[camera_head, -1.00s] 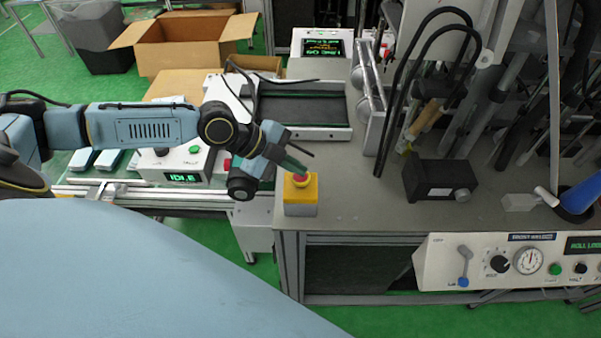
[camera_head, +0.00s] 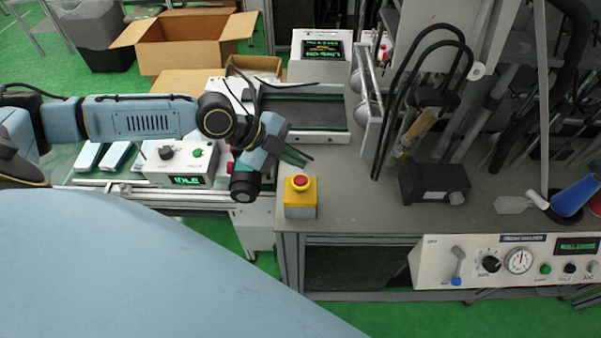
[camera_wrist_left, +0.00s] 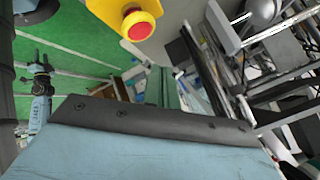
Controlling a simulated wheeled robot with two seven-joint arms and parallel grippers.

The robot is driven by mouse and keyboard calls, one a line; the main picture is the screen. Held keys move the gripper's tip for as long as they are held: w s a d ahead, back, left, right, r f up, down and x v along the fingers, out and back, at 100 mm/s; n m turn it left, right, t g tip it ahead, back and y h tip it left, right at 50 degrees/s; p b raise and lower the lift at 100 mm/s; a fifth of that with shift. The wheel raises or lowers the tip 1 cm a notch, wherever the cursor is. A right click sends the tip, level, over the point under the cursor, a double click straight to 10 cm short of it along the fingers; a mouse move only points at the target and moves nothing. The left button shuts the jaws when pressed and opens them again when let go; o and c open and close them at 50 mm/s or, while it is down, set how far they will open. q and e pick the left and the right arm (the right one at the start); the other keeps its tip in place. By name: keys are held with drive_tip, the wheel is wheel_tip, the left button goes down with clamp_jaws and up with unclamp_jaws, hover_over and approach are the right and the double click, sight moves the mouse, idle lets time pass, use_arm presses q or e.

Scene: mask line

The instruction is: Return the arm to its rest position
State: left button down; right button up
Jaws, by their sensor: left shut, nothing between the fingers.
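My left arm (camera_head: 140,117) comes in from the left. Its shut, empty gripper (camera_head: 296,158) is above and behind the yellow box (camera_head: 299,211) with the red button (camera_head: 300,181), apart from it. The fingertips are small and dark in the head view. The red button (camera_wrist_left: 138,26) on its yellow box also shows at the top of the left wrist view. My right gripper does not show in the head view.
The grey bench (camera_head: 350,205) carries the button box and a black box (camera_head: 434,182). Black hoses (camera_head: 400,90) and a machine stand at the right. Below the arm is a controller reading IDLE (camera_head: 186,180). A conveyor (camera_head: 305,110) and an open cardboard box (camera_head: 180,55) lie behind.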

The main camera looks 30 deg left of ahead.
use_arm(q)
wheel_tip(320, 180, up, 2)
drive_tip(key=shift+r+p, duration=0.1)
drive_tip(key=shift+p, duration=0.5)
